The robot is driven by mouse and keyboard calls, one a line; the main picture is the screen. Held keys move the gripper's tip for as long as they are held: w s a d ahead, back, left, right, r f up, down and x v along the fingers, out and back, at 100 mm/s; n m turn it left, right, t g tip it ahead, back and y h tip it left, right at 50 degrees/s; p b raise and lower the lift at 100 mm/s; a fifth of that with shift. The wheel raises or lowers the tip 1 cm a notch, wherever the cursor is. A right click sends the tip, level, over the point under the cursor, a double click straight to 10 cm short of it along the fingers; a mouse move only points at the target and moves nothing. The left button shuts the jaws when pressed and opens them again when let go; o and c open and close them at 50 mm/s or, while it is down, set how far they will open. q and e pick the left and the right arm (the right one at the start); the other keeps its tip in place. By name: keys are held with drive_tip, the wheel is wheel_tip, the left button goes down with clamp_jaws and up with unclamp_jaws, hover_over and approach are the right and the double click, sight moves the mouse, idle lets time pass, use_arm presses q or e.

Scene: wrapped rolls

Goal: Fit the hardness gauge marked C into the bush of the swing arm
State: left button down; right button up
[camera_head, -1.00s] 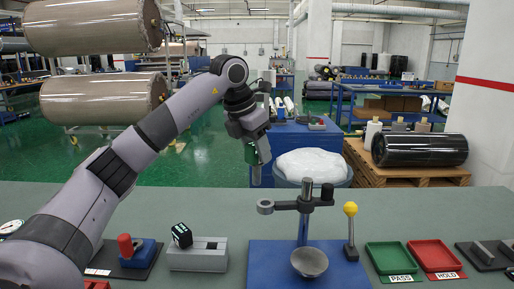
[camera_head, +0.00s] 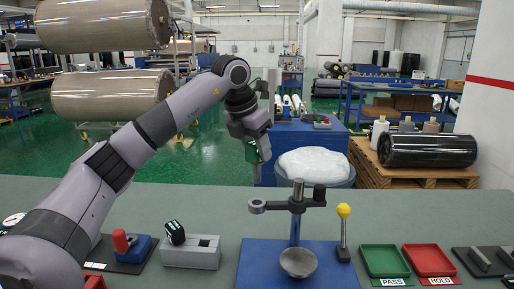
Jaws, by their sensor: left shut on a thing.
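My left gripper (camera_head: 254,141) is shut on a dark gauge (camera_head: 252,155) with a green-lit face, hanging tip-down in the air. Its letter cannot be read. The swing arm (camera_head: 312,202) is a dark arm on an upright post, with a ring-shaped bush (camera_head: 257,206) at its left end. In the picture the gauge is above the bush, with a gap between them; depth is hard to tell. Another black gauge (camera_head: 175,232) with a lit face stands tilted in a grey block (camera_head: 190,256). My right gripper is not in view.
A green PASS tray (camera_head: 384,262) and red HOLD tray (camera_head: 429,261) are on the right. A red-knobbed blue device (camera_head: 135,247) is on the left.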

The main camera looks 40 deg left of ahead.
sight(254, 182)
use_arm(q)
drive_tip(key=shift+f+b, duration=1.5)
drive_tip(key=shift+f, duration=0.95)
drive_tip(key=shift+p, duration=0.45)
drive_tip(key=shift+f+b, duration=1.8)
drive_tip(key=shift+f, duration=1.2)
drive_tip(key=c, duration=0.6)
unclamp_jaws()
drive_tip(key=shift+o, duration=0.2)
